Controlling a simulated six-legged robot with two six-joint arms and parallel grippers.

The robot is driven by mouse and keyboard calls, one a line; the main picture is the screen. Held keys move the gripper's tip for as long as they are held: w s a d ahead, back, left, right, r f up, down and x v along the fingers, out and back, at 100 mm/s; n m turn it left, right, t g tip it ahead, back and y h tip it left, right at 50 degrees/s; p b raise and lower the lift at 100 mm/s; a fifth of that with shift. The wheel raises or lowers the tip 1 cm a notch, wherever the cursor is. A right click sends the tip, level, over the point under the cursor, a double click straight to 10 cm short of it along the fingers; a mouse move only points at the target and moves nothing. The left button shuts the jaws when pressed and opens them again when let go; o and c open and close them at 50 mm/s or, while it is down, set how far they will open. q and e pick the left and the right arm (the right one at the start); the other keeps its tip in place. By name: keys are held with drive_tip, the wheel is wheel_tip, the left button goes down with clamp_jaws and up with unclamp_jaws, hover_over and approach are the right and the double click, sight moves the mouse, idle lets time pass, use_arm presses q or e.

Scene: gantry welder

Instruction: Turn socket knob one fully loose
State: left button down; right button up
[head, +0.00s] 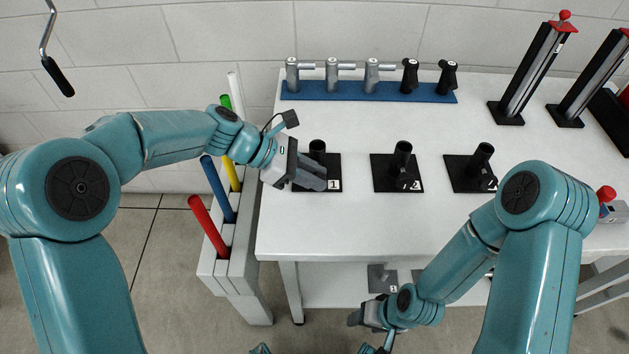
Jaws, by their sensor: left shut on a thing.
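Socket one is a black upright tube (317,147) on a black square plate (330,160) marked 1, on the white table. My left gripper (314,180) reaches in from the left at the front of this socket. Its fingers are shut on the socket's knob, which they hide from view. How far the knob is turned cannot be seen. My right gripper (365,316) hangs low in front of the table, away from the sockets. Its fingers are too small and dark to judge.
Sockets two (403,150) and three (483,155) stand to the right. A blue rack (370,93) with several torch-like parts lies behind. A white stand (243,245) holds coloured rods at the left. Red-topped black columns (530,75) stand back right. The table's front is clear.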

use_arm(q)
drive_tip(key=shift+a+h+b, duration=0.1)
drive_tip(key=shift+h+b, duration=0.35)
drive_tip(key=shift+h, duration=0.05)
drive_tip(key=c, duration=1)
unclamp_jaws()
drive_tip(key=shift+c, duration=0.2)
drive_tip(key=p+v, duration=0.1)
drive_tip(key=v, duration=1.5)
drive_tip(key=shift+a, duration=0.15)
drive_tip(key=shift+r, duration=0.1)
